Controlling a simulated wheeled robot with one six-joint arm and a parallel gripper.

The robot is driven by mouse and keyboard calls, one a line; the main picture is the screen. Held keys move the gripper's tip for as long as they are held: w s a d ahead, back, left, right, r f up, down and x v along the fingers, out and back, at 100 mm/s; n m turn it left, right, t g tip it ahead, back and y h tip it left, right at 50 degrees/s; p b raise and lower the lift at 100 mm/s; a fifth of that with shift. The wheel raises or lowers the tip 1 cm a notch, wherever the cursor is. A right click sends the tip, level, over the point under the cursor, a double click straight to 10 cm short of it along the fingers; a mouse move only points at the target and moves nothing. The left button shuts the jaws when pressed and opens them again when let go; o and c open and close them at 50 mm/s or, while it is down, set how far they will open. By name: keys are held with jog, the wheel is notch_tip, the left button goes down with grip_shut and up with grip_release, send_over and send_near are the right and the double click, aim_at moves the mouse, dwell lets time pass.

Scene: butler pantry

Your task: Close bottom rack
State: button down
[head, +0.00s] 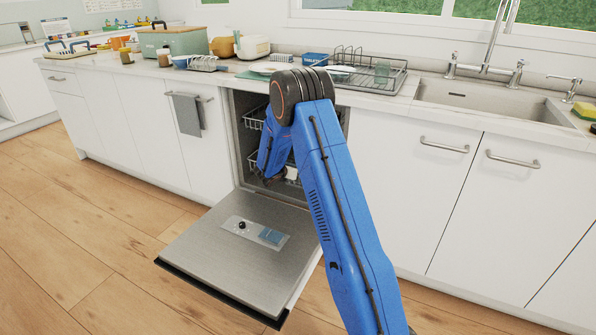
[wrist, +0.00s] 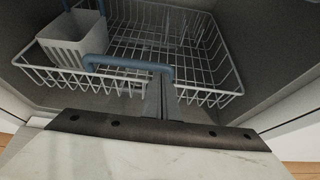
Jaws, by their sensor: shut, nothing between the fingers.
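The bottom rack (wrist: 120,55) is a pale wire basket inside the dishwasher, with a blue handle (wrist: 128,62) at its front and a pale cutlery basket (wrist: 72,40) at its left in the wrist view. In the head view, part of the rack (head: 254,160) shows behind my arm. My gripper (wrist: 162,85) is shut and empty. Its fingers are at the rack's front, by the right end of the handle; I cannot tell whether they touch it. In the head view, my arm largely hides the gripper and the rack's front.
The dishwasher door (head: 230,255) lies open, low over the wooden floor. An upper rack (head: 252,119) sits inside above. The counter overhead holds a dish rack (head: 385,78) and plates. A grey towel (head: 187,115) hangs on the cabinet to the left. Floor at the left is free.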

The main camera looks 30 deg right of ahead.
jog(key=f+v, duration=0.1)
jog(key=v, duration=1.1)
jog(key=s+r+m+g+y, duration=0.1)
jog(key=s+r+m, duration=0.45)
jog(key=s, duration=0.35)
jog(key=s+r+m+g, duration=0.2)
jog(key=s+r+m, duration=0.2)
jog(key=s+r, duration=0.45)
jog(key=s+r+m+g+y, duration=0.1)
jog(key=s+r+m, duration=0.4)
jog(key=s, duration=0.5)
jog(key=s+a+r+m+y, duration=0.1)
jog(key=s+a+m+y, duration=0.3)
jog(key=s, duration=1)
jog(key=s+a+r+m+t+y, duration=0.1)
jog(key=s+a+m+y, duration=0.3)
jog(key=s+a, duration=0.6)
jog(key=s+m, duration=0.2)
jog(key=s, duration=0.2)
jog(key=shift+s+a+m, duration=0.15)
jog(key=shift+a+m, duration=0.2)
jog(key=shift+a, duration=0.05)
